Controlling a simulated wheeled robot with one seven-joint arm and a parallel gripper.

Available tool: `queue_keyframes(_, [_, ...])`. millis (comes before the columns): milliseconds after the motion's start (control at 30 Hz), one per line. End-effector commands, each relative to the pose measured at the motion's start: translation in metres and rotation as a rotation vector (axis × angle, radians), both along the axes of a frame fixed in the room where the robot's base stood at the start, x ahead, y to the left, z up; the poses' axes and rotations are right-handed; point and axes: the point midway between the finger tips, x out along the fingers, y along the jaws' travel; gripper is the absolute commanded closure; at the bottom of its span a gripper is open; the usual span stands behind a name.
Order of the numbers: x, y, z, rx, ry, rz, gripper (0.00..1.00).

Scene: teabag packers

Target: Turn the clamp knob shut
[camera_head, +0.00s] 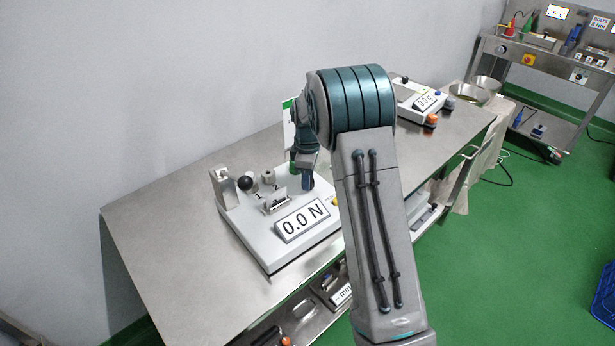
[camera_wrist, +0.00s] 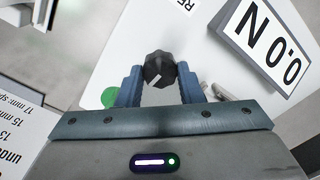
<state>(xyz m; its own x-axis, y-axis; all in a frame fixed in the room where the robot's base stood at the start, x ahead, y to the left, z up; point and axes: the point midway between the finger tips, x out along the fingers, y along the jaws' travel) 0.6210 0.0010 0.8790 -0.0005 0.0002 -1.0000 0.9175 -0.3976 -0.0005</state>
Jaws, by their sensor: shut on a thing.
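The clamp knob (camera_wrist: 160,70) is black and lobed with a pale index mark. It shows in the wrist view between the tips of my gripper (camera_wrist: 160,84). My gripper's two blue fingers stand on either side of the knob and are shut on it. In the head view my gripper (camera_head: 307,183) points down at the right part of the white tester (camera_head: 262,258), and my arm hides the knob there.
The tester stands on a steel table (camera_head: 150,235). A black ball (camera_head: 244,183) and small metal fittings sit on its left part. A white scale (camera_head: 420,101) stands farther back on the table. The table's left part is clear.

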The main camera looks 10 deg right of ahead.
Motion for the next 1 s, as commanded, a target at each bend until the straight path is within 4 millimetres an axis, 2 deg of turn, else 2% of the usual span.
queue_keyframes(1000, [0.0010,-0.0003,0.0010,0.001,-0.002,-0.921,0.89])
